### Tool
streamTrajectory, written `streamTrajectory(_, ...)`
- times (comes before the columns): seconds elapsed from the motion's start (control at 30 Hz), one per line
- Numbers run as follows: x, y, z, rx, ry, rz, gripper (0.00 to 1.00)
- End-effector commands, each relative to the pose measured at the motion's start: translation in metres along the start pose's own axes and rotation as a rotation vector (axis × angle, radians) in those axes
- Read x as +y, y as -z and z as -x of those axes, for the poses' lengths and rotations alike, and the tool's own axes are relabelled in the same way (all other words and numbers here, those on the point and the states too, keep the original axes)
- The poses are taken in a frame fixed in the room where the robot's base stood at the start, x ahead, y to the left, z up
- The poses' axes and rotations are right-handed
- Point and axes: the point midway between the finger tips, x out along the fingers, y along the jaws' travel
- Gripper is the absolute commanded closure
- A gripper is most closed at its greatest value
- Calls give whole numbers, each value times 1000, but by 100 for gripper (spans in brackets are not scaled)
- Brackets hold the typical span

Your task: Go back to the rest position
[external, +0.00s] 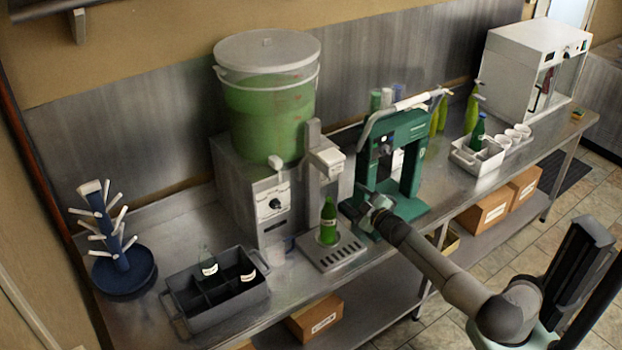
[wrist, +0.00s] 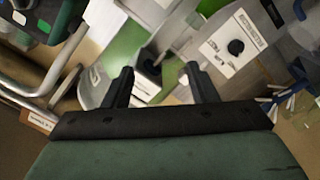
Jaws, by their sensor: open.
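My gripper (external: 372,200) is in front of the green bench press (external: 405,150), at the end of the outstretched arm. In the wrist view, its two dark fingers (wrist: 160,85) are spread apart, with nothing clearly held between them. A green bottle (external: 328,222) stands upright on the slotted drip tray (external: 340,254), left of my gripper and apart from it. Green patches show beyond the fingers in the wrist view; I cannot tell which are bottle and which are bucket.
A large green-filled bucket (external: 265,115) sits on a grey unit with a dial (external: 268,208). A white caddy (external: 476,162) and white cabinet (external: 515,85) stand right. Open floor lies in front.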

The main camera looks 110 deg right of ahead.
Motion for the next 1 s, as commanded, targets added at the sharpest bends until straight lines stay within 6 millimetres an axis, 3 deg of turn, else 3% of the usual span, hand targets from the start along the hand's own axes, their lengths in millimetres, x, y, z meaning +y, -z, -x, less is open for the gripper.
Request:
streamTrajectory(0.37,-66,-97,6,-294,194,-79,47)
streamTrajectory(0.47,-93,-126,19,-398,278,-105,47)
streamTrajectory(0.57,-129,-156,46,-527,401,-132,47)
streamTrajectory(0.67,-172,-181,96,-681,585,-155,47)
streamTrajectory(0.7,-188,-185,123,-739,669,-157,47)
streamTrajectory(0.8,-212,-183,195,-846,887,-133,47)
streamTrajectory(0.9,-213,-171,267,-894,1084,-67,47)
streamTrajectory(1.0,-195,-161,330,-887,1236,37,47)
